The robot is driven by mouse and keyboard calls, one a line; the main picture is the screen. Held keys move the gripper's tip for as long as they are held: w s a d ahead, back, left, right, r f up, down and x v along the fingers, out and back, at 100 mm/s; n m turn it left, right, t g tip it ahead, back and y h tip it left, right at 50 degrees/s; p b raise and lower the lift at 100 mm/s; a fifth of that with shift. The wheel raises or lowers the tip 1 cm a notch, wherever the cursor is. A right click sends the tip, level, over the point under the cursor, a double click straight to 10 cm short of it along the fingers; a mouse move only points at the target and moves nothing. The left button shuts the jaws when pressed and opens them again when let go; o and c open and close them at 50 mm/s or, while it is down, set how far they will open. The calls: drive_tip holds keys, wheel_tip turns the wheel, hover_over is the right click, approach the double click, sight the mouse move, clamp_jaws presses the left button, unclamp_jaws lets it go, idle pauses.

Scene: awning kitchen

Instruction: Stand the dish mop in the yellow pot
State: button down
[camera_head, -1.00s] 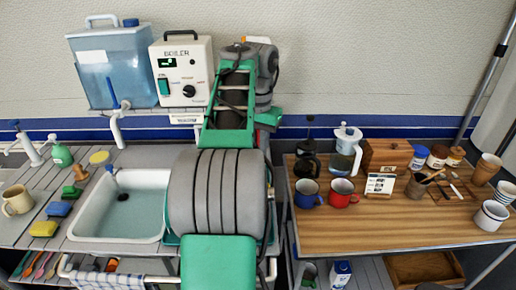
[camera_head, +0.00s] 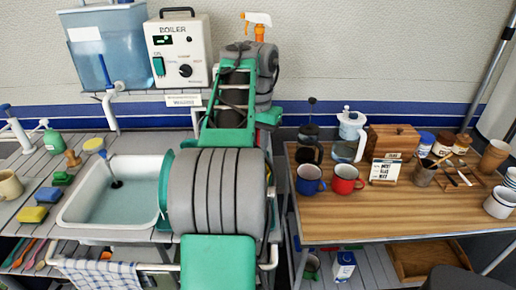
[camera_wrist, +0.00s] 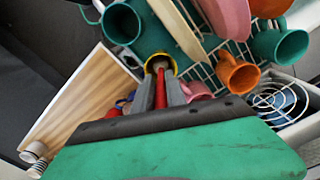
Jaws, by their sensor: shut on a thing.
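In the wrist view my gripper (camera_wrist: 161,80) has its grey fingers closed around a thin red handle, which I take to be the dish mop (camera_wrist: 161,92). The mop's head is not clearly visible. A small yellow-rimmed pot (camera_wrist: 174,64) shows just beyond the fingertips, in line with the handle. I cannot tell whether the mop is inside the pot or above it. In the head view my arm hides the gripper, the mop and the pot.
In the wrist view a white wire dish rack (camera_wrist: 205,72) holds teal mugs, pink dishes and an orange mug (camera_wrist: 239,74) close by. The head view shows a sink (camera_head: 140,195) and a wooden table (camera_head: 400,210) with mugs.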

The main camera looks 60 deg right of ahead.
drive_tip(key=c, duration=1.3)
unclamp_jaws()
wheel_tip(320, 180, up, 8)
drive_tip(key=p, duration=0.6)
drive_tip(key=shift+p, duration=0.3)
drive_tip(key=shift+f, duration=0.1)
